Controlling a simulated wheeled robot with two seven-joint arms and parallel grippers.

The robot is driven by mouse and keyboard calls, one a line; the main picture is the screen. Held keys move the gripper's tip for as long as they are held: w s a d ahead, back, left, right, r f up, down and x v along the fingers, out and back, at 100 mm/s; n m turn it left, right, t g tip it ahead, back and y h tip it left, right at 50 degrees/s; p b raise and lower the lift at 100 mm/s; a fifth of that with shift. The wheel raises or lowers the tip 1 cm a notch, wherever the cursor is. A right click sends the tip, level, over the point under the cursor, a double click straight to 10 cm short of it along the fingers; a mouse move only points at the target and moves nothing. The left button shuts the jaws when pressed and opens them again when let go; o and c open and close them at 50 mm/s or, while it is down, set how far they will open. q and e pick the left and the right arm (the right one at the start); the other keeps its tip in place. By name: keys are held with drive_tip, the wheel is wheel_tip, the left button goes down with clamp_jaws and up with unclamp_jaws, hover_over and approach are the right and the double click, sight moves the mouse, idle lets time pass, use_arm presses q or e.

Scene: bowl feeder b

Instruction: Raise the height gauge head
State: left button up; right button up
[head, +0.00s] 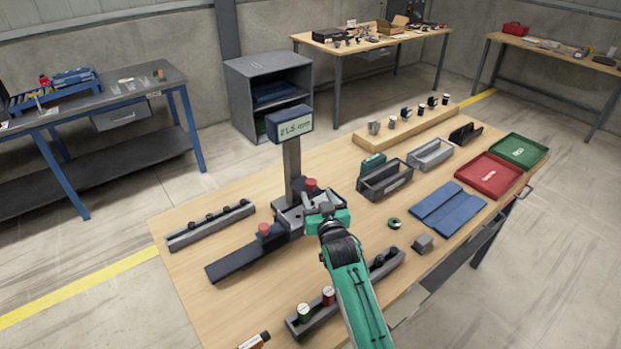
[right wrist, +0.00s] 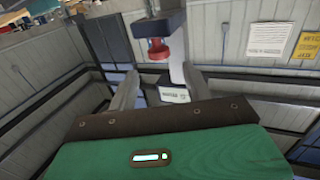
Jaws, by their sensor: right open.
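The height gauge stands on the wooden bench in the head view, with a grey column (head: 292,160) and a lit display (head: 290,126) on top. Its dark head, low on the column, carries a red knob (head: 311,185). In the right wrist view a red knob (right wrist: 157,49) sits under a dark block (right wrist: 158,20), just beyond the fingertips. My right gripper (head: 322,203) is open beside the gauge head, partly covering the base. Its fingers (right wrist: 160,80) show apart in the right wrist view, with nothing clearly held between them. My left gripper is not in view.
A dark bar (head: 232,265) with another red knob (head: 264,230) extends left of the gauge base. A grey rack (head: 211,226) lies behind it. Grey bins (head: 386,181), a blue mat (head: 449,208), and red (head: 488,175) and green (head: 519,150) trays lie to the right.

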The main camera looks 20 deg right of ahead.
sight(313, 185)
drive_tip(key=w+p, duration=0.1)
drive_tip(key=w, duration=0.6)
drive_tip(key=shift+w+d+p, duration=0.2)
drive_tip(key=shift+p, duration=0.2)
